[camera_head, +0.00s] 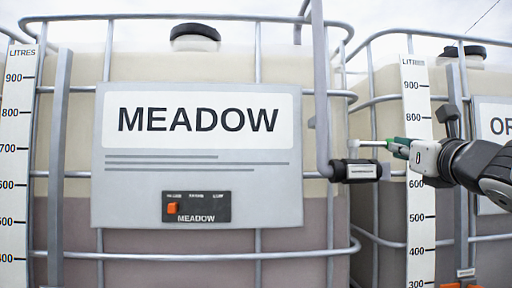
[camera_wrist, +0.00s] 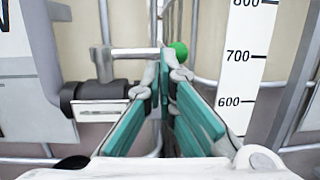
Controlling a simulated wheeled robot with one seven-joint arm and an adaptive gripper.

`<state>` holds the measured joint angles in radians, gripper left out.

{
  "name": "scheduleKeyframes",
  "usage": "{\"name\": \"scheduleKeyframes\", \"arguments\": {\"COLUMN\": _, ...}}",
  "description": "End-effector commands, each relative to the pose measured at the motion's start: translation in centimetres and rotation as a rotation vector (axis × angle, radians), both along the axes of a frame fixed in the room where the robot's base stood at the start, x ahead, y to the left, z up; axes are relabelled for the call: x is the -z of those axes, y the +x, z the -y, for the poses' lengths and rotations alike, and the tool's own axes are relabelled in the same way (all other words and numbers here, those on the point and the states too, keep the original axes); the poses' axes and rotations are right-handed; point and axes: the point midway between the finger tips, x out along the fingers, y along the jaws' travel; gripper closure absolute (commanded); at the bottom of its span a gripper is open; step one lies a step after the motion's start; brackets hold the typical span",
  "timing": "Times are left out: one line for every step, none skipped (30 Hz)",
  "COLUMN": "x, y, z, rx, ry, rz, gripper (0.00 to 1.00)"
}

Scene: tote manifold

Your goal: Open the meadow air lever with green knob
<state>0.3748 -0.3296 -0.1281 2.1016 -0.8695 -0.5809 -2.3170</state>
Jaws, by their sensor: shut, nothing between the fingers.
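The MEADOW tank's air lever is a pale bar (camera_wrist: 130,52) that runs sideways from a grey post above a dark valve body (camera_wrist: 90,100). Its green knob (camera_wrist: 178,50) is at the bar's right end, just beyond my fingertips and partly hidden by them. The head view also shows the bar (camera_head: 370,143) and the valve body (camera_head: 356,170) on the grey pipe. My gripper (camera_wrist: 165,75) is shut and empty, its teal fingers meeting in front of the knob. I cannot tell whether they touch it. My gripper (camera_head: 393,147) reaches in from the right in the head view.
A MEADOW sign (camera_head: 197,165) with a small panel and an orange switch (camera_head: 172,208) hangs on the left cage. A vertical grey pipe (camera_head: 321,90) comes down to the valve. A litre scale (camera_head: 418,180) and cage bars stand close behind my gripper.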

Motion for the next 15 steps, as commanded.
{"name": "scheduleKeyframes", "arguments": {"x": -0.2, "y": 0.7, "z": 0.1, "rx": 0.000, "ry": 0.002, "rz": -0.002, "gripper": 1.00}}
{"name": "scheduleKeyframes", "arguments": {"x": -0.3, "y": 1.1, "z": 0.1, "rx": 0.000, "ry": 0.000, "rz": -0.002, "gripper": 1.00}}
{"name": "scheduleKeyframes", "arguments": {"x": -0.4, "y": 1.5, "z": 0.1, "rx": 0.001, "ry": 0.002, "rz": -0.001, "gripper": 1.00}}
{"name": "scheduleKeyframes", "arguments": {"x": -0.4, "y": 1.8, "z": 0.2, "rx": 0.000, "ry": 0.002, "rz": -0.001, "gripper": 1.00}}
{"name": "scheduleKeyframes", "arguments": {"x": -0.5, "y": 2.1, "z": 0.2, "rx": 0.000, "ry": 0.001, "rz": -0.001, "gripper": 1.00}}
{"name": "scheduleKeyframes", "arguments": {"x": -0.6, "y": 2.4, "z": 0.1, "rx": 0.000, "ry": 0.000, "rz": 0.000, "gripper": 1.00}}
{"name": "scheduleKeyframes", "arguments": {"x": -0.6, "y": 2.6, "z": 0.2, "rx": 0.000, "ry": 0.000, "rz": 0.000, "gripper": 1.00}}
{"name": "scheduleKeyframes", "arguments": {"x": -0.6, "y": 2.7, "z": 0.2, "rx": 0.000, "ry": 0.001, "rz": 0.000, "gripper": 1.00}}
{"name": "scheduleKeyframes", "arguments": {"x": -0.6, "y": 2.9, "z": 0.2, "rx": 0.000, "ry": 0.001, "rz": 0.000, "gripper": 1.00}}
{"name": "scheduleKeyframes", "arguments": {"x": -0.6, "y": 2.9, "z": 0.2, "rx": 0.001, "ry": 0.001, "rz": 0.000, "gripper": 1.00}}
{"name": "scheduleKeyframes", "arguments": {"x": -0.6, "y": 3.0, "z": 0.2, "rx": 0.001, "ry": 0.001, "rz": 0.000, "gripper": 1.00}}
{"name": "scheduleKeyframes", "arguments": {"x": -0.6, "y": 3.0, "z": 0.2, "rx": 0.001, "ry": 0.001, "rz": 0.000, "gripper": 1.00}}
{"name": "scheduleKeyframes", "arguments": {"x": -0.6, "y": 3.1, "z": 0.2, "rx": 0.001, "ry": 0.001, "rz": 0.000, "gripper": 1.00}}
{"name": "scheduleKeyframes", "arguments": {"x": -0.7, "y": 3.1, "z": 0.2, "rx": 0.001, "ry": 0.001, "rz": 0.000, "gripper": 1.00}}
{"name": "scheduleKeyframes", "arguments": {"x": -0.6, "y": 3.1, "z": 0.2, "rx": 0.001, "ry": 0.001, "rz": 0.001, "gripper": 1.00}}
